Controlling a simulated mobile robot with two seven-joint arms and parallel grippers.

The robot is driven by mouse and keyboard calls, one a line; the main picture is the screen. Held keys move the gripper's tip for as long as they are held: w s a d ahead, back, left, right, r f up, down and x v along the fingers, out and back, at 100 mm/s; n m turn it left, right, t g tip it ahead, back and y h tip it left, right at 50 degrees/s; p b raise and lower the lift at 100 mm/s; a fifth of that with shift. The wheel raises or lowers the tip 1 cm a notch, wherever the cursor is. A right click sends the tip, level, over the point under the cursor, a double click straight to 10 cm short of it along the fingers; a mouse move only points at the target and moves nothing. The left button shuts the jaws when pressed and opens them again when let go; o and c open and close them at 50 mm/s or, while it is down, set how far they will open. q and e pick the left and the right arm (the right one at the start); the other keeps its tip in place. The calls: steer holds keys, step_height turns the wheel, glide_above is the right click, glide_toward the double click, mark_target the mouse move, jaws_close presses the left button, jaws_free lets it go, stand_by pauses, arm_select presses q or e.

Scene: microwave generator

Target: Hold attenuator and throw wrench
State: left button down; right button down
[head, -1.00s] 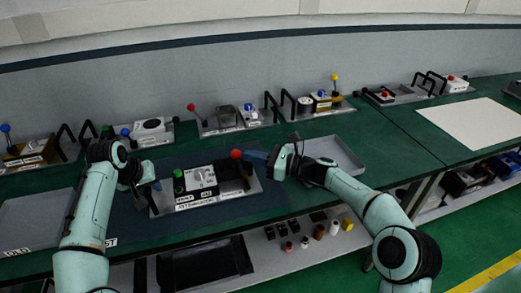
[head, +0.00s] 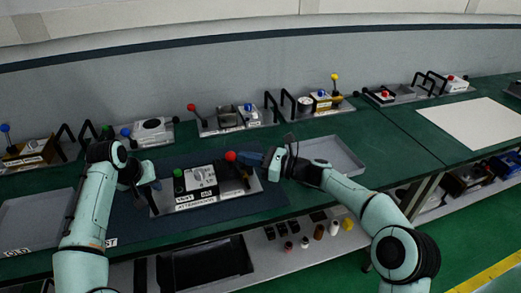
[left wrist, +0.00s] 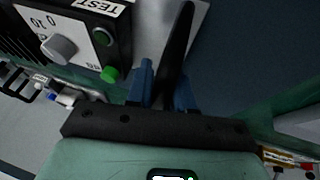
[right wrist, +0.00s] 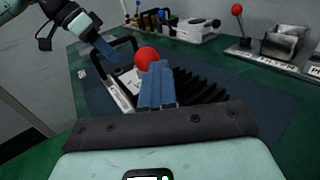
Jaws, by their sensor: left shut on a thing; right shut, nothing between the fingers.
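The attenuator (head: 203,179), a unit with a white dial panel, green button and label, sits on the dark mat in the head view. My left gripper (head: 150,190) is shut on the black handle at its left end; the handle (left wrist: 177,45) rises between the blue fingers in the left wrist view. The wrench, a lever with a red ball (head: 231,156), stands at the unit's right part; its ball also shows in the right wrist view (right wrist: 146,57). My right gripper (head: 247,158) is shut and empty, its fingertips right beside the ball. I cannot tell whether they touch.
Several similar units with levers and handles stand along the wall, one with a red-ball lever (head: 191,108). An empty grey tray (head: 335,155) lies right of the mat, and another tray (head: 35,222) at the left. A lower shelf (head: 290,262) holds small parts.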

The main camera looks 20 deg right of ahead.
arm_select(q)
steer(key=shift+d+f, duration=0.25)
steer(key=shift+d, duration=0.1)
arm_select(e)
steer(key=shift+a+r, duration=0.2)
steer(key=shift+a, duration=0.1)
arm_select(q)
steer(key=shift+a, duration=0.2)
arm_select(e)
steer(key=r, duration=0.1)
steer(key=d+r, duration=0.1)
steer(key=r, duration=0.1)
steer(key=shift+d+r, duration=0.35)
arm_select(q)
steer(key=shift+a, duration=0.1)
steer(key=shift+a+r, duration=0.1)
arm_select(e)
steer(key=v, duration=1.2)
steer(key=shift+s, duration=0.1)
